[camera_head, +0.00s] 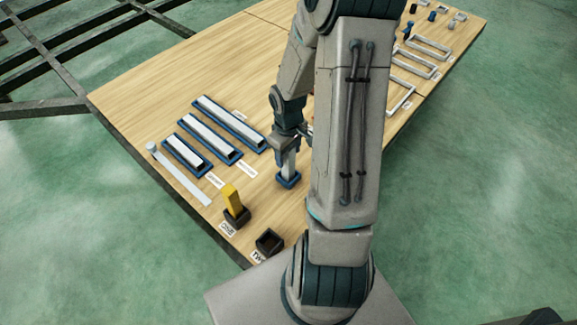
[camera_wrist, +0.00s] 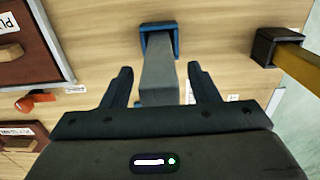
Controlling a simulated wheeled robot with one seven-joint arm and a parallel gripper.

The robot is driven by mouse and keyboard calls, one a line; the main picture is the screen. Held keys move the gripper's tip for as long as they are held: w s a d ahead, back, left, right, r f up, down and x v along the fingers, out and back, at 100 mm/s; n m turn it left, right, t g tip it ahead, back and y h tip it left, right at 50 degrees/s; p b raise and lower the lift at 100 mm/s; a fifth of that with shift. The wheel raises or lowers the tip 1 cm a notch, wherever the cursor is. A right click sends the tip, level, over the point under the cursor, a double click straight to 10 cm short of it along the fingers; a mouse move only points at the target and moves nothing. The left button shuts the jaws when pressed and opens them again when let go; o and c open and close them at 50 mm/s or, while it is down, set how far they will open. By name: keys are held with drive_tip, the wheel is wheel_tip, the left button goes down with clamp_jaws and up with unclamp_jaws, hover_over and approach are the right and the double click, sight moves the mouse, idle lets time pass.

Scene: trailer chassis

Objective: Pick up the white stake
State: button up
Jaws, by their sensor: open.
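The white stake (camera_head: 289,163) stands upright in a blue socket (camera_head: 288,181) on the wooden table. My gripper (camera_wrist: 162,82) is open, with one finger on each side of the stake and a visible gap on both sides. In the head view my gripper (camera_head: 290,136) is over the stake's upper part, partly hidden by my arm.
A yellow stake (camera_head: 232,197) stands in a black socket (camera_head: 237,214), with an empty black socket (camera_head: 269,242) near it. Several blue trays (camera_head: 187,156) with white bars lie to the left. White frames (camera_head: 416,64) lie at the far right. Bare table lies beyond the trays.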

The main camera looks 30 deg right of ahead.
clamp_jaws()
